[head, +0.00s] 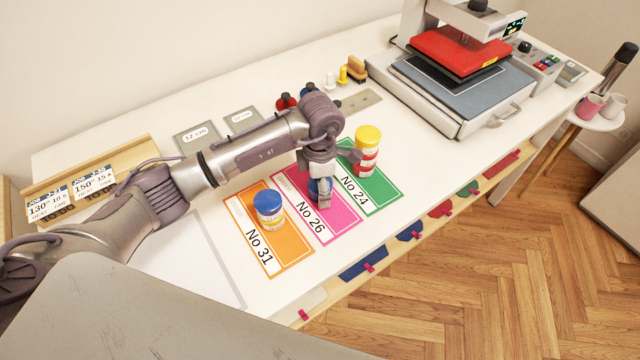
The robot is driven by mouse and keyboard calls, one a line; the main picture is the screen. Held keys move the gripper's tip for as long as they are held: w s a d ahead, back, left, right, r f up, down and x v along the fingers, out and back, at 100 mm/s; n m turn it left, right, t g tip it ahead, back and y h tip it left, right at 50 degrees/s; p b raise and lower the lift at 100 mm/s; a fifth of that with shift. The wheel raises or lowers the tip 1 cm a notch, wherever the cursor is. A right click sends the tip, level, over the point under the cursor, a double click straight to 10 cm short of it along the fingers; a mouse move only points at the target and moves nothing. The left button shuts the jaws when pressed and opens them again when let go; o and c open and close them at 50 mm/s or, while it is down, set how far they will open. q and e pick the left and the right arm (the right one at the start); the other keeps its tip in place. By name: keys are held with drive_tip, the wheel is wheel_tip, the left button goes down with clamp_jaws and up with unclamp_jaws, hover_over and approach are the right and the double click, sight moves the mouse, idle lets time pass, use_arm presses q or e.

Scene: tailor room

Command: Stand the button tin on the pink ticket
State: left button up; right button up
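The pink ticket (340,226), marked No 26, lies flat on the white table between an orange and a green ticket. My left gripper (321,197) points down over the pink ticket. A blue-lidded tin (269,207) with a pale label stands upright on the orange ticket (285,263), marked No 31. My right gripper is out of view.
A yellow-topped red and white container (366,150) stands at the green ticket (383,190), close to the gripper's right. A heat press (450,85) fills the back right. Coloured tabs hang along the front edge.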

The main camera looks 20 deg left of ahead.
use_arm(q)
drive_tip(key=shift+r, duration=0.25)
drive_tip(key=shift+w+r, duration=0.1)
drive_tip(key=shift+r, duration=0.2)
wheel_tip(320, 180, up, 11)
drive_tip(key=b, duration=0.3)
